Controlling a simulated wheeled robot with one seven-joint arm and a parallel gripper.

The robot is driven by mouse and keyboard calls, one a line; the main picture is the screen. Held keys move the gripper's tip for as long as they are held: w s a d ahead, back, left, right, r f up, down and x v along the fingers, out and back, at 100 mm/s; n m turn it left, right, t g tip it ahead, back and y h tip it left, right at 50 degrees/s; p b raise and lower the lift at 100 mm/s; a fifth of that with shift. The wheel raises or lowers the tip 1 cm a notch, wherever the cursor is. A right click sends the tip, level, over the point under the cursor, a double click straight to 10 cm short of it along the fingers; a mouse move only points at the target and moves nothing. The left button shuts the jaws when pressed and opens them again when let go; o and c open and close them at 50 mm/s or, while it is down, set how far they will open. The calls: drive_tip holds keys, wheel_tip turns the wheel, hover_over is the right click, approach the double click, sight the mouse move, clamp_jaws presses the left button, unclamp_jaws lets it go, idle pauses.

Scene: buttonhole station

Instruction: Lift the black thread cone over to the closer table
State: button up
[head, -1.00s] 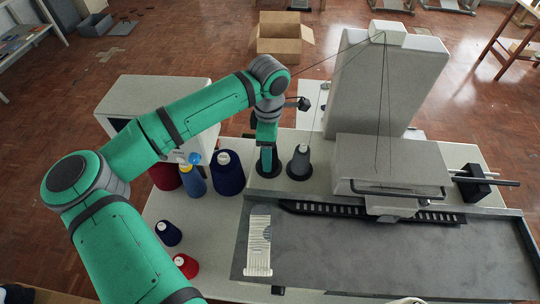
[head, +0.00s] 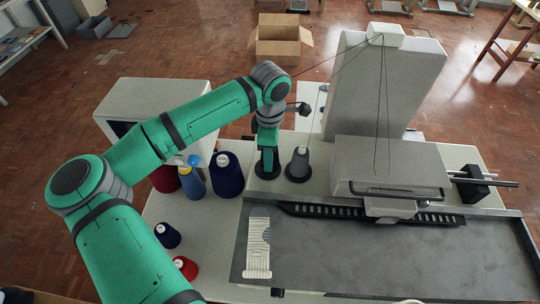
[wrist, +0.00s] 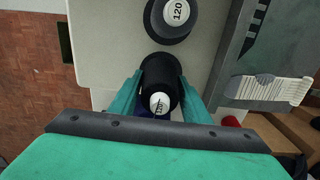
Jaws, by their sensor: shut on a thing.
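The black thread cone (wrist: 160,74) stands upright on the pale sewing machine bed, between the fingers of my gripper (wrist: 157,98) in the wrist view. Its pale top is labelled. In the head view my gripper (head: 267,150) is shut on the cone from above, and the dark round base of the cone (head: 262,172) shows below the fingers. I cannot see a gap under it. A brown surface edge (head: 50,298) shows at the bottom left of the head view; I cannot tell if it is the closer table.
A grey cone (head: 299,164) stands just right of the black one. Navy (head: 227,175), blue (head: 193,181) and dark red (head: 165,178) cones stand to the left, a small navy (head: 167,235) and red cone (head: 185,267) nearer. The machine head (head: 390,165) is to the right.

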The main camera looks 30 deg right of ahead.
drive_tip(key=r, duration=1)
drive_tip(key=shift+a+r, duration=0.15)
drive_tip(key=shift+a, duration=0.05)
drive_tip(key=shift+w, duration=0.1)
